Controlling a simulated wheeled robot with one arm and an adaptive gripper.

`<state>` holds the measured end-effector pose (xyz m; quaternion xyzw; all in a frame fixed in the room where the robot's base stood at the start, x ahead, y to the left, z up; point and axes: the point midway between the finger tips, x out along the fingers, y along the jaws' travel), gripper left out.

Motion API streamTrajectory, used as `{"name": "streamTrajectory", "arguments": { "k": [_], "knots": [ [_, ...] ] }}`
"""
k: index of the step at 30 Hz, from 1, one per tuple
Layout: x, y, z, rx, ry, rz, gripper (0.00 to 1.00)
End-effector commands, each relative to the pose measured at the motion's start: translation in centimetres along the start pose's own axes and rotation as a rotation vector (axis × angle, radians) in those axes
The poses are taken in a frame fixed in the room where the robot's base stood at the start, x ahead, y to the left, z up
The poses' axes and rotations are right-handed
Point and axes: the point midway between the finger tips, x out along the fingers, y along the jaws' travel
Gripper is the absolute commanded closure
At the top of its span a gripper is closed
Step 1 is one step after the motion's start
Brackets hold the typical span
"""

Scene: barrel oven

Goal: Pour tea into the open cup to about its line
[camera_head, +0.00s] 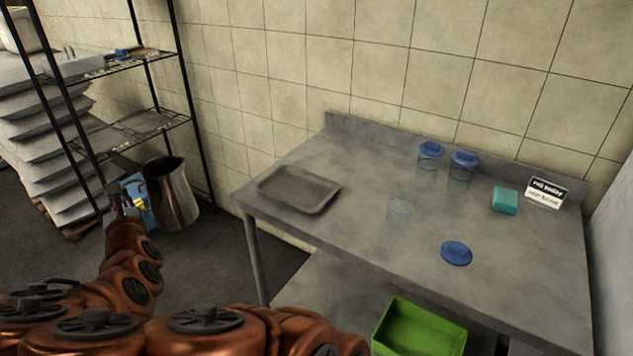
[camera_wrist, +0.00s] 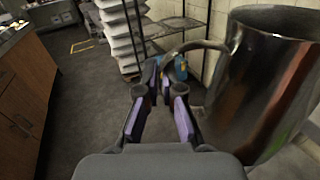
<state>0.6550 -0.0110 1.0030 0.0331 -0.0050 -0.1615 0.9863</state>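A metal pitcher (camera_head: 172,195) hangs in the air left of the steel table, roughly upright, its spout towards the right. Its liquid is not visible. My gripper (camera_head: 120,205) is at the pitcher's left side. In the wrist view the fingers (camera_wrist: 160,75) close around the handle (camera_wrist: 192,45) of the pitcher (camera_wrist: 270,85). The open cup (camera_head: 401,207) is clear, appears empty, and stands upright mid-table, well right of the pitcher. Its line is too faint to make out. A loose blue lid (camera_head: 457,253) lies in front and to the right of the cup.
Two cups with blue lids (camera_head: 430,151) (camera_head: 463,161) stand behind the open cup. A grey tray (camera_head: 299,190) lies at the table's left end. A teal block (camera_head: 505,200) and a sign (camera_head: 546,192) stand right. A green bin (camera_head: 418,330) is below; a wire rack (camera_head: 150,125) stands behind the pitcher.

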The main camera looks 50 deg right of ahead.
Motion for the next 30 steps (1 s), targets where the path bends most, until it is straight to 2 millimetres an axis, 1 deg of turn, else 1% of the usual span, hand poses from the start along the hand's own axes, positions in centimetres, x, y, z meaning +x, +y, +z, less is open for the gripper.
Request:
{"name": "streamTrajectory", "arguments": {
  "k": [1, 5, 11, 17, 23, 26, 30],
  "knots": [
    [0.7, -0.4, 0.5, 0.000, -0.001, -0.014, 1.00],
    [2.5, -1.4, 1.2, 0.002, -0.005, -0.050, 1.00],
    [5.3, -3.8, 1.9, 0.002, -0.008, -0.124, 1.00],
    [7.8, -7.2, 2.7, 0.003, -0.014, -0.216, 1.00],
    [10.2, -11.8, 3.4, 0.001, -0.021, -0.331, 1.00],
    [11.2, -14.5, 3.9, 0.003, -0.028, -0.399, 1.00],
    [12.2, -18.7, 4.0, 0.000, -0.029, -0.499, 1.00]
  ]
}}
